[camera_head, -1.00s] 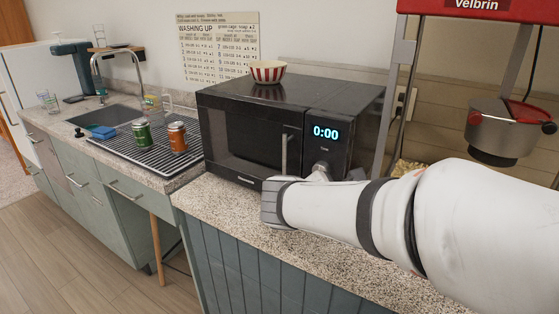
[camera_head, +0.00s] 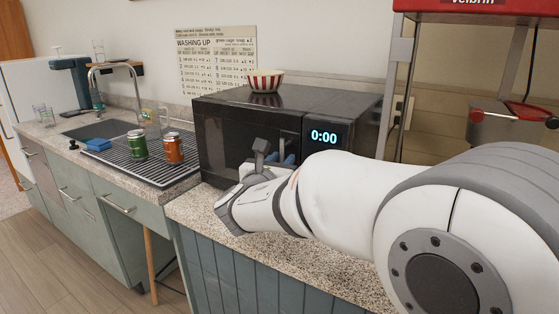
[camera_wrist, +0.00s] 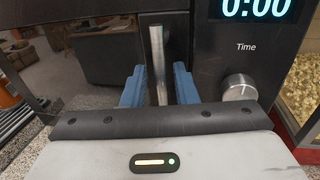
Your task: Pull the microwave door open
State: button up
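The black microwave (camera_head: 240,130) stands on the speckled counter with its door shut. Its clock reads 0:00. In the wrist view the upright silver door handle (camera_wrist: 158,62) stands between the two blue fingers of my gripper (camera_wrist: 159,85). The fingers are apart, with a gap on each side of the handle. The round knob (camera_wrist: 239,88) is to the right of the handle. In the head view my gripper (camera_head: 272,158) is in front of the door, and my arm hides the handle and the lower right of the microwave.
A red-and-white striped bowl (camera_head: 265,80) sits on top of the microwave. A red popcorn machine (camera_head: 470,10) is at the right. The counter front (camera_head: 200,210) is bare.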

jog(key=shift+w+d, duration=0.15)
jog(key=shift+w, duration=0.2)
jog(key=shift+c, duration=0.5)
grip_shut()
